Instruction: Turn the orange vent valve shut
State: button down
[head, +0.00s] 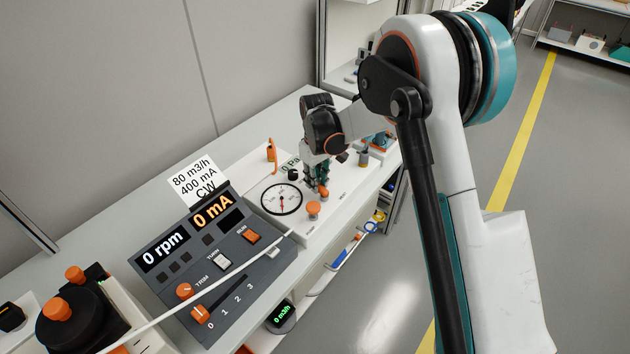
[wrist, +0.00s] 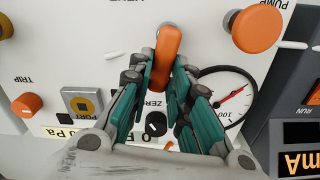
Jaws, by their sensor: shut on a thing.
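The orange vent valve is a lever handle (wrist: 167,52) on a white panel. In the wrist view it runs down from its grey hub, near the upside-down VENT label at the top edge. My gripper (wrist: 163,82) is shut on the lever, with a teal finger on each side. In the head view my gripper (head: 319,184) reaches down to the white panel box, and a little orange of the vent valve (head: 324,191) shows at its tips. The lever's far end is partly hidden between the fingers.
An orange PUMP knob (head: 313,208) and a round dial gauge (head: 281,198) sit close to my gripper. An upright orange handle (head: 271,151) stands behind the gauge. A grey console (head: 215,262) reading 0 rpm and 0 mA is at the left.

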aim_at(332, 192)
jog(key=m, duration=0.1)
jog(key=d+m, duration=0.1)
jog(key=m, duration=0.2)
jog(key=shift+w+d+m, duration=0.15)
jog(key=shift+w+m, duration=0.15)
jog(key=shift+w, duration=0.1)
jog(key=m, duration=0.1)
jog(key=d+m, duration=0.1)
jog(key=m, duration=0.1)
jog(key=shift+d+m, duration=0.1)
jog(key=shift+m, duration=0.2)
jog(key=m, duration=0.1)
jog(key=d+m, duration=0.1)
jog(key=m, duration=0.1)
jog(key=shift+m, duration=0.3)
jog(key=shift+s+d+m, duration=0.15)
jog(key=shift+d+m, duration=0.15)
jog(key=shift+m, duration=0.65)
jog(key=shift+s+d+m, duration=0.15)
jog(key=shift+d+m, duration=0.15)
jog(key=shift+m, duration=0.65)
jog(key=c, duration=1.5)
grip_release()
